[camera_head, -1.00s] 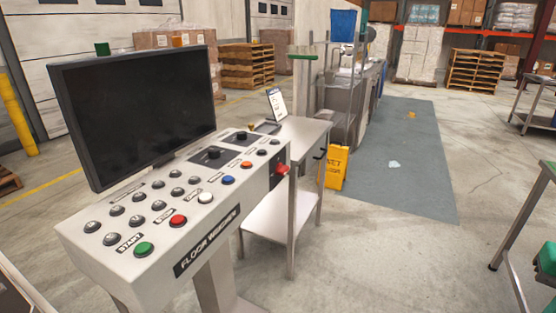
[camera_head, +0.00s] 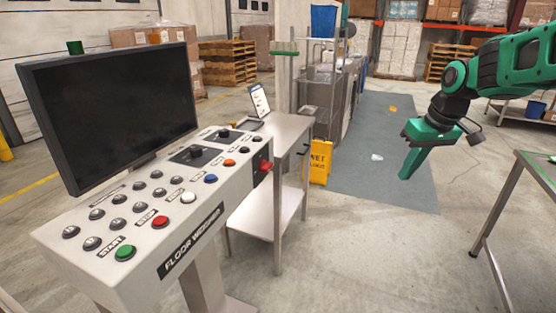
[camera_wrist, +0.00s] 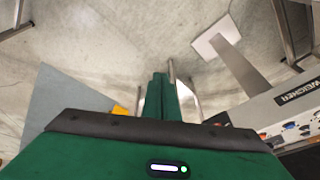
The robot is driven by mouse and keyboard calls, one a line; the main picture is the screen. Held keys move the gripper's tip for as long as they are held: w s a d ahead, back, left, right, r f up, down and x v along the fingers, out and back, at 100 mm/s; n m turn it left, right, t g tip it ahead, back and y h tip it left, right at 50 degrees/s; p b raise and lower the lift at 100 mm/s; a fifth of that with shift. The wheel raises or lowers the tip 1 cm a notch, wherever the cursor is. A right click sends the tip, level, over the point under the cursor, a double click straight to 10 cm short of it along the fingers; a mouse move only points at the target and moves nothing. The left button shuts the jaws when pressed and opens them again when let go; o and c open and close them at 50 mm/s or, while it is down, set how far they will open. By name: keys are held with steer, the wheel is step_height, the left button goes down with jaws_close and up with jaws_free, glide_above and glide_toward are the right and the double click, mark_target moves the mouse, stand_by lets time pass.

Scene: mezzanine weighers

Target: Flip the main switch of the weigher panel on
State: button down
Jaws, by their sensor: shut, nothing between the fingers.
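The weigher panel (camera_head: 205,219) is a white console labelled FLOOR WEIGHER, with a dark monitor (camera_head: 112,108) on it. Its sloped top has grey buttons, a green START button (camera_head: 125,253), a red STOP button (camera_head: 160,222), and white, blue and orange buttons. A red switch handle (camera_head: 265,166) sits on a dark plate at the panel's right end; its exact position is too small to tell. My gripper (camera_head: 404,177) is shut and empty, in the air well to the right of the panel. In the wrist view its green fingers (camera_wrist: 160,78) are together, with the panel (camera_wrist: 290,112) at the right.
A steel table (camera_head: 288,128) with a tablet stands just behind the panel's right end. A yellow wet-floor sign (camera_head: 320,161) stands beside it. A green-edged table (camera_head: 540,170) is at the right. Open concrete floor lies between panel and right table.

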steer(key=w+a+n+y, duration=0.3)
steer(key=w+a+n, duration=0.2)
steer(key=w+a, duration=0.6)
steer(key=w+a+n+y, duration=0.3)
steer(key=w+a+n, duration=0.2)
steer(key=w+a, duration=0.6)
steer(key=a, duration=0.6)
steer(key=shift+w+a+r+n+y, duration=0.2)
steer(key=shift+a+r+n+y, duration=0.05)
steer(key=shift+n+y, duration=0.15)
glide_above(268, 163)
steer(key=s+d, duration=0.1)
steer(key=d, duration=0.2)
step_height(268, 163, down, 7)
step_height(268, 163, down, 3)
steer(key=shift+f, duration=0.6)
